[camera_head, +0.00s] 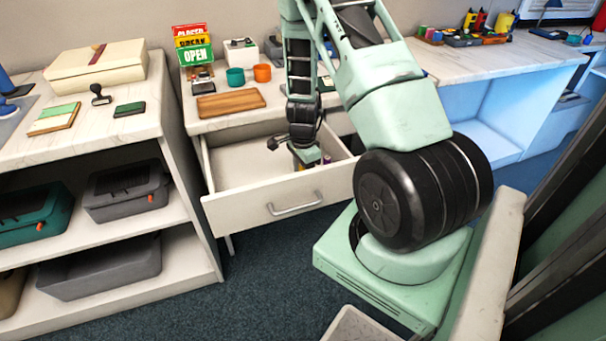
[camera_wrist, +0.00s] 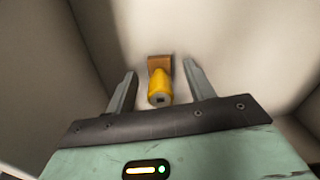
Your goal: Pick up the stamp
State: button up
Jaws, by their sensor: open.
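A stamp-like object with a yellow handle and a brown block end (camera_wrist: 160,85) lies in the open drawer (camera_head: 270,210). In the wrist view it is between my two grey fingers, with visible gaps on both sides. My gripper (camera_wrist: 160,76) is open and reaches down into the drawer; it also shows in the head view (camera_head: 306,157). There the arm and gripper mostly hide the object. A separate black stamp (camera_head: 100,95) stands upright on the left counter, well away from my gripper.
The drawer walls surround my gripper, and the drawer's left part is empty. A dark green pad (camera_head: 129,109) lies beside the black stamp.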

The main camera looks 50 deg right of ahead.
jog(key=c, duration=1.1)
jog(key=shift+r, duration=0.1)
notch_tip(320, 180, up, 10)
jog(key=shift+f+p, duration=0.1)
jog(key=shift+p, duration=0.85)
jog(key=shift+c, duration=0.2)
jog(key=o, duration=0.3)
jog(key=shift+c, duration=1)
jog(key=shift+o, duration=0.4)
